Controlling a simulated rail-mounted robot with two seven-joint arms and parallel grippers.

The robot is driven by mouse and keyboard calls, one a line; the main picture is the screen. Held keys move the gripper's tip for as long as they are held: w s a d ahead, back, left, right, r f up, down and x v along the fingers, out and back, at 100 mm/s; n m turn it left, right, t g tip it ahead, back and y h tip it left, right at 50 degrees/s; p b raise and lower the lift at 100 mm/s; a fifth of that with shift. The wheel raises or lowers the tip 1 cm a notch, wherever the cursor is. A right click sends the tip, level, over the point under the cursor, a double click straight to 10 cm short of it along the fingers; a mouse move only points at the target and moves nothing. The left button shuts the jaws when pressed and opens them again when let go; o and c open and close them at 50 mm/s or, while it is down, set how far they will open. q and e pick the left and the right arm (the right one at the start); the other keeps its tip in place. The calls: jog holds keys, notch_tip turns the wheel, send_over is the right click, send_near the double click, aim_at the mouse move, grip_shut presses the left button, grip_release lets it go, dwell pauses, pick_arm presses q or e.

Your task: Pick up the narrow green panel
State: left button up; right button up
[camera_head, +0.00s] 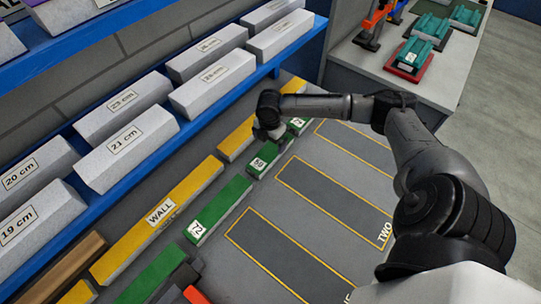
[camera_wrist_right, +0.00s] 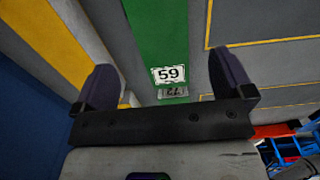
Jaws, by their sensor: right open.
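Several green panels lie in a row on the bench in the head view. One (camera_head: 218,212) is long with a white number label, one (camera_head: 268,153) is labelled 59, and one (camera_head: 300,123) lies farther back, partly hidden by my arm. I cannot tell for sure which is the narrow one. My right gripper (camera_head: 270,134) points down over the 59 panel. In the right wrist view, the open gripper (camera_wrist_right: 165,80) has its fingers on either side of the green 59 panel (camera_wrist_right: 157,30), with nothing held. A second number label shows just beyond the 59. My left gripper is not in view.
Yellow wall panels (camera_head: 190,190) lie left of the green row, below a blue shelf (camera_head: 205,115) of grey blocks (camera_head: 125,110). Yellow-outlined bays (camera_head: 335,195) to the right are empty. A side counter (camera_head: 395,88) holds green pieces and clamps.

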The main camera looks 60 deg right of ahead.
aim_at(271, 151)
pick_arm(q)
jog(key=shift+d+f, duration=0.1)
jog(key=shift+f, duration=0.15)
pick_arm(e)
jog(key=shift+f, duration=1.35)
pick_arm(q)
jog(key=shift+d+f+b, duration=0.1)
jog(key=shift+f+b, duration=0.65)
jog(key=shift+b, duration=0.15)
pick_arm(e)
jog(key=shift+s+d+f, duration=0.1)
jog(key=shift+s+f, duration=0.05)
jog(key=shift+f, duration=2.45)
jog(key=shift+c, duration=0.5)
jog(key=c, duration=0.9)
jog(key=shift+c, duration=0.2)
jog(key=shift+r, duration=0.1)
